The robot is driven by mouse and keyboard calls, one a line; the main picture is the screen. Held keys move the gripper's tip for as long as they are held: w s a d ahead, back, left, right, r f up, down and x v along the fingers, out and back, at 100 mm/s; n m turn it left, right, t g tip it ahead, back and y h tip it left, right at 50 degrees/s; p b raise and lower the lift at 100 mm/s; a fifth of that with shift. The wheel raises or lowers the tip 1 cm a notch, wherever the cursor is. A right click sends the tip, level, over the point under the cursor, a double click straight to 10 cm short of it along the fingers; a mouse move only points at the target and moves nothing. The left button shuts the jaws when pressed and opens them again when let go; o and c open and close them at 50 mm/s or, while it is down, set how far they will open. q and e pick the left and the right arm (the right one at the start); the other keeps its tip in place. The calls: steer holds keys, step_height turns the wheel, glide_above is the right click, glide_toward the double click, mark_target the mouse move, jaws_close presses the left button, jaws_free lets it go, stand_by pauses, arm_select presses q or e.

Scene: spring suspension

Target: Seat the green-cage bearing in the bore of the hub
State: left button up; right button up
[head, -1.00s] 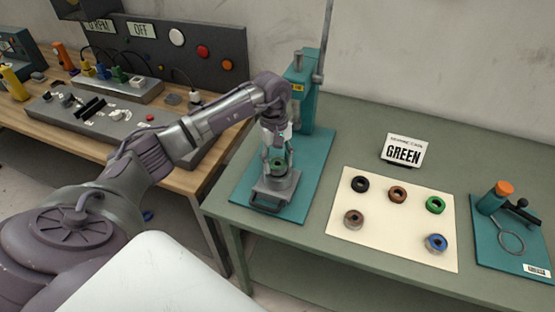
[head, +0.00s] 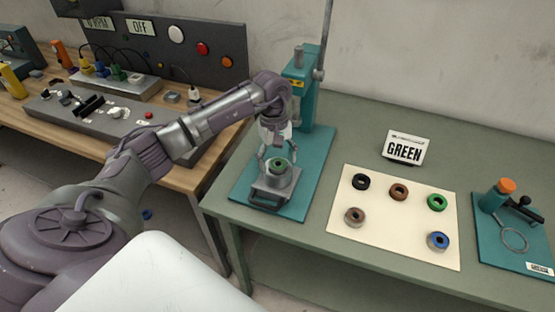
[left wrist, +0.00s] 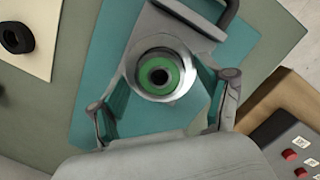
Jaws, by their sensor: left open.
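The hub (head: 278,174) is a grey metal ring on a sliding grey fixture at the front of the press. A green-cage bearing (head: 280,162) sits at its top. In the left wrist view, the green bearing (left wrist: 152,64) lies within the round silver rim of the hub (left wrist: 142,92). I cannot tell how deep it sits in the bore. My left gripper (head: 277,152) is open above the hub, its fingers spread to either side of the bearing and apart from it. My right gripper is not in view.
The teal press (head: 301,90) stands behind the hub. A cream mat (head: 395,228) to the right carries several other bearings, including another green one (head: 437,202). A GREEN sign (head: 404,151) stands behind it. A teal board (head: 490,248) with a tool lies far right.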

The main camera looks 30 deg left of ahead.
mark_target(278, 164)
arm_select(q)
steer(key=shift+r+p, duration=0.95)
steer(key=shift+p, duration=0.05)
steer(key=shift+w+a+r+b, duration=0.2)
steer(key=shift+r+b, duration=0.35)
steer(key=shift+b, duration=0.55)
step_height(278, 164, up, 10)
steer(key=a+b, duration=0.1)
steer(key=b, duration=0.1)
steer(key=shift+w+b, duration=0.25)
steer(key=shift+b, duration=0.1)
